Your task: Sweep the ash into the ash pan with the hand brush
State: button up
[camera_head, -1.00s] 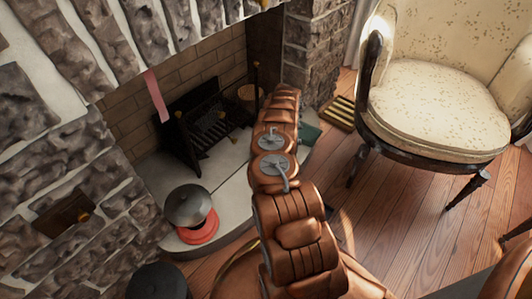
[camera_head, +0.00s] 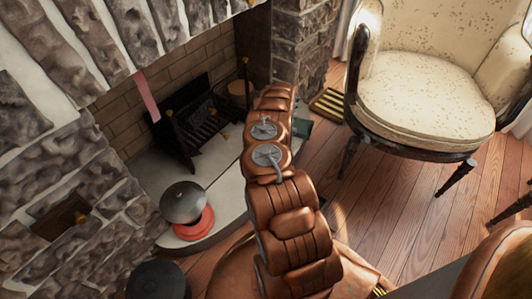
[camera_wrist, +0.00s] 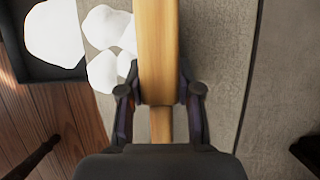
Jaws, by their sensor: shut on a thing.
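In the wrist view my gripper (camera_wrist: 160,92) is shut on the wooden hand brush (camera_wrist: 157,40), whose pale body runs up the picture between the fingers. Its bristles are not visible. Several white lumps of ash (camera_wrist: 103,72) lie on the grey hearth just left of the brush, the nearest close beside it. The dark ash pan (camera_wrist: 42,72) is at the upper left, with a large white lump of ash (camera_wrist: 52,30) in it. In the head view my arm hides the gripper and brush.
The stone hearth (camera_head: 224,158) fronts the fireplace, with a black grate (camera_head: 198,125) inside. A dark-lidded red pot (camera_head: 190,227) stands on its left part. A cream armchair (camera_head: 425,90) stands right. Wooden floor (camera_head: 400,215) is open between chair and hearth.

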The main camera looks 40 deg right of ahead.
jog(key=shift+s, duration=0.25)
jog(key=shift+s+d+p, duration=0.2)
jog(key=shift+s+p, duration=0.3)
jog(key=shift+s, duration=0.65)
jog(key=shift+s, duration=0.1)
jog(key=shift+s+d+f+p, duration=0.1)
jog(key=shift+s+p, duration=0.2)
jog(key=shift+s, duration=0.65)
jog(key=shift+s+d+r+p, duration=0.15)
jog(key=shift+s+p, duration=0.2)
jog(key=shift+s, duration=0.6)
jog(key=shift+s+d+f+p, duration=0.15)
jog(key=shift+s+p, duration=0.15)
jog(key=shift+s, duration=0.65)
jog(key=shift+w+r+p, duration=0.15)
jog(key=shift+r+p, duration=1)
jog(key=shift+r, duration=0.7)
jog(key=shift+a, duration=0.1)
